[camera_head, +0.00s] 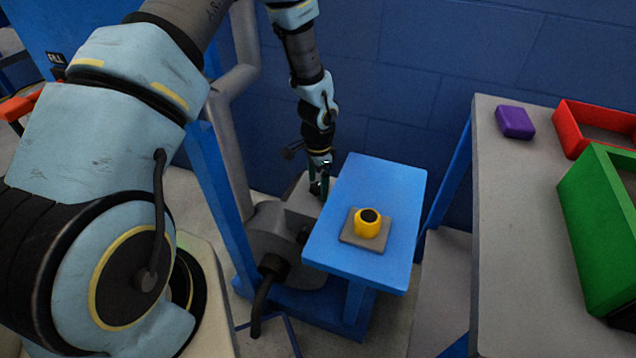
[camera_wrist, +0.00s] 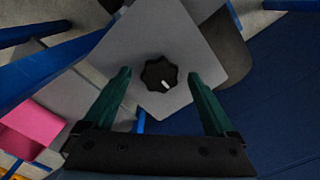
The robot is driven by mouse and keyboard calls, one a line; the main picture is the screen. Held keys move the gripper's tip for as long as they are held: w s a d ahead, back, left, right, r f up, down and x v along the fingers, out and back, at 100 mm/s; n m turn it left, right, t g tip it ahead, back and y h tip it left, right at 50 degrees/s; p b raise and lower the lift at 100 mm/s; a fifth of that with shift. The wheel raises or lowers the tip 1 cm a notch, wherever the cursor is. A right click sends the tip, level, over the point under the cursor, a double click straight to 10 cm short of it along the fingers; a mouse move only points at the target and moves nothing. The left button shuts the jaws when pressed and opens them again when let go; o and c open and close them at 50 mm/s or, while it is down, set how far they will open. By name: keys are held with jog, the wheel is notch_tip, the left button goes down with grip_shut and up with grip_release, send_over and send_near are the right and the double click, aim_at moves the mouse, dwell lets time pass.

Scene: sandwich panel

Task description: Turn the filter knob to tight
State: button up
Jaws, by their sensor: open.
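The filter knob (camera_wrist: 159,74) appears to be the black, lobed knob on the face of a grey box (camera_wrist: 190,35) in the wrist view. Its white mark points to the lower right of that picture. No lettering for its positions can be read. My gripper (camera_wrist: 158,76) is open, with one dark green finger on each side of the knob. I cannot tell whether the fingertips reach down around it; no contact shows. In the head view my gripper (camera_head: 319,186) is over the grey box (camera_head: 303,203), and the knob cannot be made out.
A blue table (camera_head: 372,186) stands just right of my gripper, bearing a yellow knob-like piece (camera_head: 367,226) on a grey-brown plate (camera_head: 352,239). A grey bench (camera_head: 500,230) at right holds a purple block (camera_head: 515,122), a red tray (camera_head: 572,128) and a green bin (camera_head: 600,230). A blue wall is behind.

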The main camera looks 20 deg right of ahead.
aim_at(318, 187)
notch_tip(318, 187, up, 11)
dwell(0.5)
dwell(0.3)
